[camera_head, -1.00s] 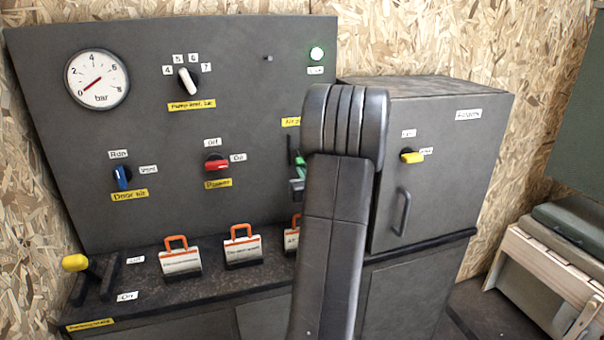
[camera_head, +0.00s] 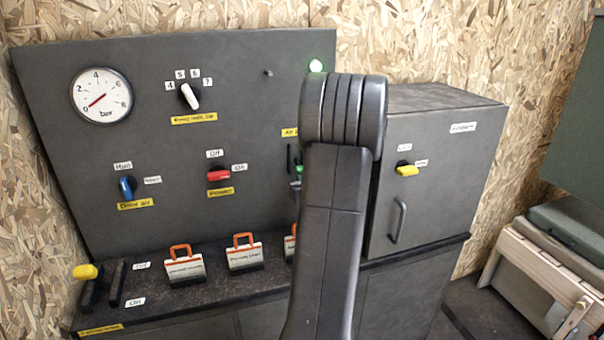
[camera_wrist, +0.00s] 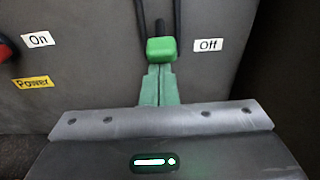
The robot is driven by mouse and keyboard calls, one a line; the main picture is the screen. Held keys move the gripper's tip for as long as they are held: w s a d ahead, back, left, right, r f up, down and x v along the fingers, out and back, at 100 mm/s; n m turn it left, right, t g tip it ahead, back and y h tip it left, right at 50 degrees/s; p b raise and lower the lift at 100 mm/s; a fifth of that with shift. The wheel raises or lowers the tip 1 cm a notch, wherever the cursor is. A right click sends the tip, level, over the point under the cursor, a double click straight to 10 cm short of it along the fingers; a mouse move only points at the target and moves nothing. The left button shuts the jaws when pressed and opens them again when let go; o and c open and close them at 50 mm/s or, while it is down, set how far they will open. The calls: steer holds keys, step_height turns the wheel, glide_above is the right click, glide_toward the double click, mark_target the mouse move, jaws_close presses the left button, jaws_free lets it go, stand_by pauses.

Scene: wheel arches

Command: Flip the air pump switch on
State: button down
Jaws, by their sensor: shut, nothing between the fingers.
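The air pump switch has a green knob (camera_wrist: 161,48) on a dark lever between two dark rails, in the wrist view. An "Off" label (camera_wrist: 208,45) is to its right, about level with it. In the head view the green knob (camera_head: 299,170) shows only as a small patch beside my arm. My gripper (camera_wrist: 161,72) is shut and empty. Its green fingertips are just below the knob, close to it or touching; I cannot tell which. In the head view my arm hides most of the switch and its yellow label (camera_head: 290,132).
The red power knob (camera_head: 219,175) is left of the switch. A cabinet with a yellow knob (camera_head: 407,170) and a handle (camera_head: 398,221) juts out on the right. A green lamp (camera_head: 316,66) is lit above.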

mark_target(298, 164)
steer(key=shift+s+d+r+g+h+p, duration=0.2)
steer(key=shift+r+g+p, duration=0.7)
steer(key=shift+p, duration=1.55)
steer(key=shift+s+a+r+g+h+p, duration=0.25)
steer(key=shift+r+g+p, duration=0.65)
steer(key=shift+p, duration=1.5)
steer(key=shift+w+r, duration=0.15)
steer(key=shift+r, duration=0.15)
steer(key=shift+r+t+p, duration=0.3)
steer(key=shift+r+p, duration=0.25)
steer(key=shift+r, duration=0.1)
steer(key=shift+w+r, duration=0.1)
steer(key=shift+r, duration=0.15)
